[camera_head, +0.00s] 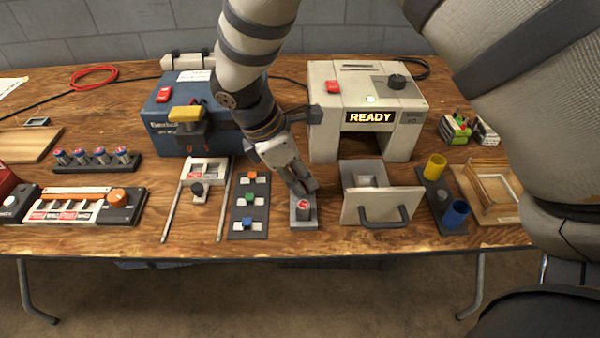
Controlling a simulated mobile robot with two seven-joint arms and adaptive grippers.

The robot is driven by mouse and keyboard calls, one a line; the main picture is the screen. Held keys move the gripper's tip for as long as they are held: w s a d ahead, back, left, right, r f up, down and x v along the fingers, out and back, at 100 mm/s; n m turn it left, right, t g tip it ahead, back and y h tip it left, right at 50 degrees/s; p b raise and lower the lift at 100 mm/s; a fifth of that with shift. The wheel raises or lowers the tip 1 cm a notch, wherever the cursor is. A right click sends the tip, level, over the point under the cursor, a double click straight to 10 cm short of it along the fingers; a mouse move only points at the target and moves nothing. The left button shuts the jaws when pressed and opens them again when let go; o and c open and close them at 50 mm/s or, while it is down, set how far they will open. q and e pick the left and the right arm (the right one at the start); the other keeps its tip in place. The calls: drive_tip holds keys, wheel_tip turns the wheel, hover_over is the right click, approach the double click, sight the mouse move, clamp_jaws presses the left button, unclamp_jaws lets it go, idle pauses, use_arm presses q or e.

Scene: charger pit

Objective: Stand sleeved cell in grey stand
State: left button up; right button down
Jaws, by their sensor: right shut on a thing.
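My right gripper (304,188) points down near the middle of the table, just above and behind a small light grey block (304,223). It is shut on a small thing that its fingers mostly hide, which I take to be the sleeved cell. A red round face with a white mark (304,204) shows just below the fingertips at the grey block. I cannot tell whether it belongs to the block or the held thing, or whether they touch. A dark holder (432,187) at right carries a yellow sleeve (436,166) and a blue sleeve (455,214). My left gripper is out of view.
A beige housing (405,140) with a lit READY sign stands behind, and a panel with a handle (380,207) is right of the block. A dark strip with coloured switches (249,206) lies left. Several small cells (93,156) stand in a rack at far left. A blue machine (168,120) stands behind.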

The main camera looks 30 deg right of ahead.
drive_tip(key=shift+f, duration=0.2)
drive_tip(key=c, duration=1.4)
unclamp_jaws()
drive_tip(key=shift+r+p, duration=1.05)
drive_tip(key=shift+r, duration=2.5)
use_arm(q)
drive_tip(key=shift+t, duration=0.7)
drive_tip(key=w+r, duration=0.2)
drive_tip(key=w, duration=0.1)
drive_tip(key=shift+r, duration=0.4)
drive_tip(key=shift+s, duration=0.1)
use_arm(e)
drive_tip(key=shift+f, duration=0.1)
